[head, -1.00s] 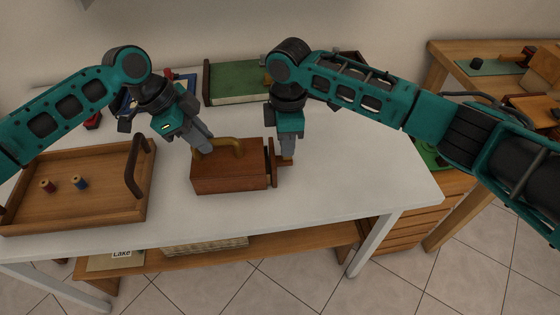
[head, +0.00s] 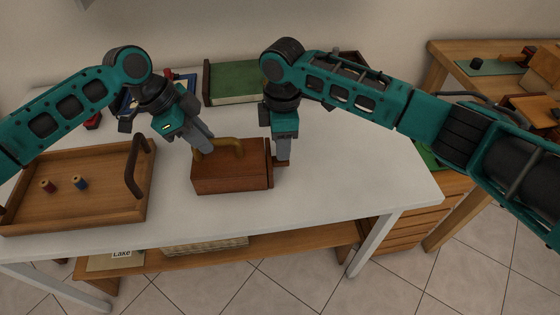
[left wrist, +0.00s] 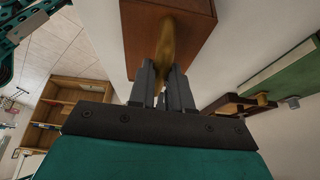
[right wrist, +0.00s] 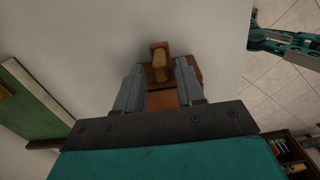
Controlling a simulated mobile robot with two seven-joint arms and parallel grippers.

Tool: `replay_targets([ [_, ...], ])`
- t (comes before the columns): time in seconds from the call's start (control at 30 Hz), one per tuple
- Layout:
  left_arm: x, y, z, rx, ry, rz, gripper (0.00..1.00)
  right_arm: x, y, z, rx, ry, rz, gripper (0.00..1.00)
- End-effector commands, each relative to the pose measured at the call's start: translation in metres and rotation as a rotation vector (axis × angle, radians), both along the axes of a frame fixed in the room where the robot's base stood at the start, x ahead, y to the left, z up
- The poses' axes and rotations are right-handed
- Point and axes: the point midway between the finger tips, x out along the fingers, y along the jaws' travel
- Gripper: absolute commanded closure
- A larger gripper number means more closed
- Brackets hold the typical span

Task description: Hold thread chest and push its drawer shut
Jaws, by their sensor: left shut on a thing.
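The thread chest (head: 228,178) is a reddish-brown wooden box on the white table, with a curved brass handle (head: 234,145) on top. My left gripper (head: 205,148) is shut on that handle, which also shows between its fingers in the left wrist view (left wrist: 168,45). My right gripper (head: 281,152) is at that end, pointing down against or just beside the front. Its fingers stand apart in the right wrist view (right wrist: 158,88). Contact there is partly hidden.
A wooden tray (head: 110,212) with dark handles holds a red spool (head: 47,186) and a blue spool (head: 80,182) on the left. The table is clear in front and to the right.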

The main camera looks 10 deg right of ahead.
Motion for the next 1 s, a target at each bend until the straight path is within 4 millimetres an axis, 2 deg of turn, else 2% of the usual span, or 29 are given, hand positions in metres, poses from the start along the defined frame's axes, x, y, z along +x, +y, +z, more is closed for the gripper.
replay_targets([
  [0.3, 0.000, 0.001, 0.000, 0.001, 0.001, 0.002, 1.00, 0.000, -0.001, 0.000, -0.003, 0.001, -0.002, 0.55],
  [0.43, 0.000, 0.001, 0.000, 0.001, 0.001, 0.002, 1.00, 0.000, -0.001, 0.010, -0.002, -0.001, -0.002, 0.55],
  [0.57, 0.000, 0.001, 0.000, 0.002, 0.000, 0.003, 1.00, 0.001, -0.001, 0.033, -0.002, -0.003, -0.001, 0.55],
  [0.8, 0.001, 0.002, 0.000, 0.002, 0.000, 0.003, 1.00, 0.001, -0.001, 0.085, -0.001, -0.003, -0.001, 0.55],
  [1.0, 0.001, 0.002, 0.000, 0.003, 0.000, 0.002, 1.00, 0.000, -0.001, 0.112, -0.002, -0.001, -0.001, 0.55],
])
